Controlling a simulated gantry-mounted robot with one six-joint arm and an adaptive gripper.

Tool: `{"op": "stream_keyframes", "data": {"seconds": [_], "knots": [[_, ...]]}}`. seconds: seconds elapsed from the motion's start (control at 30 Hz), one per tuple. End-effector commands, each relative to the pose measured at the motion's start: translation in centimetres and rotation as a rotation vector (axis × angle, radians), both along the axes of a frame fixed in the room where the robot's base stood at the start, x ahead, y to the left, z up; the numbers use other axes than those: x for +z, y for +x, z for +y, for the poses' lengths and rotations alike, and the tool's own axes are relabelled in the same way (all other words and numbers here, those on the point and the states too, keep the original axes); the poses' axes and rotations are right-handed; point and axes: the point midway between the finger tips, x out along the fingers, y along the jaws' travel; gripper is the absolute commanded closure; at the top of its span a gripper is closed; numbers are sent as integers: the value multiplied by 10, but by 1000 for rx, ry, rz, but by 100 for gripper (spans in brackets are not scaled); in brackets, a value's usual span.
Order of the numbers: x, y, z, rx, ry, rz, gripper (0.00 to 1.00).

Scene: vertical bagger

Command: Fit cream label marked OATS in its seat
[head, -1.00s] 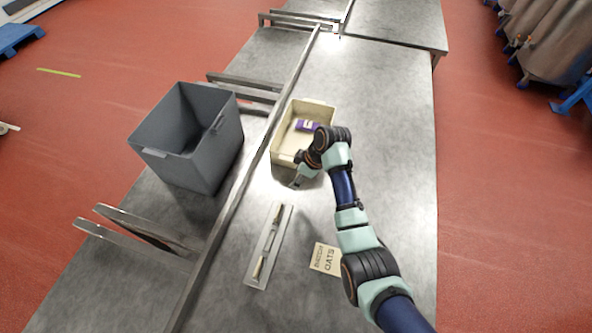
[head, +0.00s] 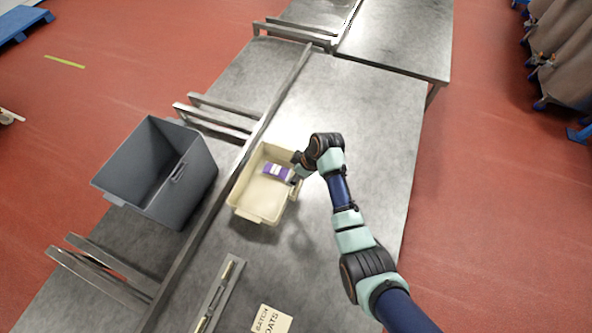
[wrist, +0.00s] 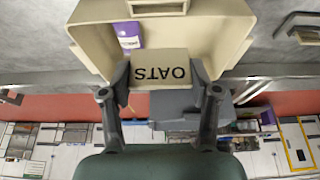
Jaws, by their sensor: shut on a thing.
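In the wrist view my gripper (wrist: 163,88) is shut on the cream label marked OATS (wrist: 160,70), whose lettering shows upside down. In the head view my gripper (head: 297,178) is at the right side of the cream bin (head: 262,218); the held label cannot be made out there. A cream card reading BATCH OATS (head: 271,319) lies flat on the table near the bottom edge. A narrow metal plate with a slotted strip (head: 217,297) lies to its left. I cannot tell which thing is the label's seat.
A purple packet (head: 277,172) lies in the cream bin. A big grey bin (head: 150,180) stands left of a long metal rail (head: 215,205). The metal table (head: 370,120) is clear behind and right of my arm.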

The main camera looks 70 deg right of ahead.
Motion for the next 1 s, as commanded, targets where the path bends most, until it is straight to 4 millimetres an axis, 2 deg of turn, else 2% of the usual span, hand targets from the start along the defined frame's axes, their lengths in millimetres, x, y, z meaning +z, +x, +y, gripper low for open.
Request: {"op": "stream_keyframes", "data": {"seconds": [0.53, 0.67, 1.0], "knots": [[-63, 0, 0, 1, 1, 0, 72], [-69, 0, 0, 1, 0, 0, 72], [-68, 0, 0, 1, 0, 0, 72]]}}
